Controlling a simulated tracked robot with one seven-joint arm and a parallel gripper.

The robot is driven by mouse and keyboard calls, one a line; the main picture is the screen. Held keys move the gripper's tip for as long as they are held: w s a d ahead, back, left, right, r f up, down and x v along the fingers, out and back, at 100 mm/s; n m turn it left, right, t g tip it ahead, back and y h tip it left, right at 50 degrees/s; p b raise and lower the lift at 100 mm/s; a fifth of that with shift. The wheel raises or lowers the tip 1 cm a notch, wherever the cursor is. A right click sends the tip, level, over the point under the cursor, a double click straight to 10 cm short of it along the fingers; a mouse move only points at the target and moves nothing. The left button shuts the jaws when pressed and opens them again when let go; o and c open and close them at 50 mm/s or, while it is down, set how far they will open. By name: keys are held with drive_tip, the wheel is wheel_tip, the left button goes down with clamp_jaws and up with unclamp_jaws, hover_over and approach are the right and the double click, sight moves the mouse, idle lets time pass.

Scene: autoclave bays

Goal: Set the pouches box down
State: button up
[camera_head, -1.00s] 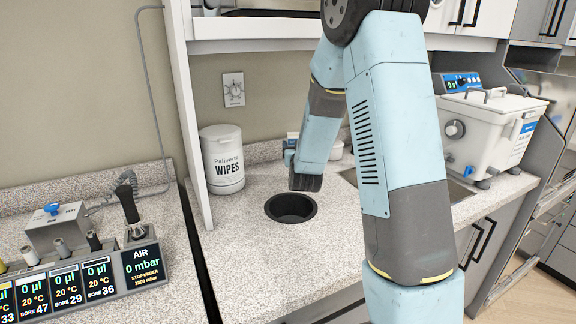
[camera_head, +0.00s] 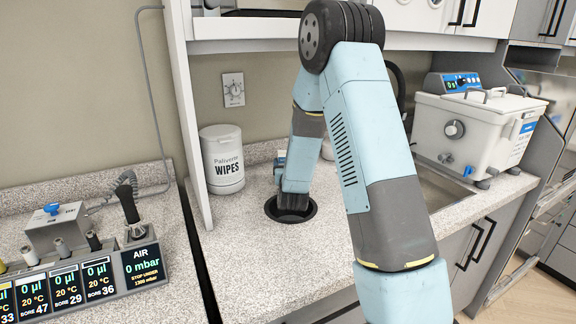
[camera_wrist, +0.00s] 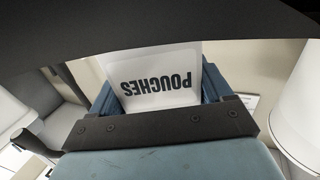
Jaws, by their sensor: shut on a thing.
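The pouches box (camera_wrist: 160,80) is white with dark lettering, upside down in the wrist view. It sits between the blue fingers of my gripper (camera_wrist: 165,98), which is shut on it. In the head view my wrist (camera_head: 296,180) hangs over the counter at the round black opening (camera_head: 290,213) and covers part of it. The gripper and box are mostly hidden behind my wrist there. I cannot tell whether the box touches the counter (camera_head: 255,240).
A white wipes tub (camera_head: 222,158) stands left of my wrist. A white lidded bath (camera_head: 475,130) stands at the right beside a sink (camera_head: 440,195). A shelf (camera_head: 250,28) hangs above. The counter's front left is clear. A pipette controller (camera_head: 90,265) sits on the left bench.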

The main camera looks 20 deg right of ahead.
drive_tip(key=shift+f, duration=0.1)
drive_tip(key=o, duration=1.1)
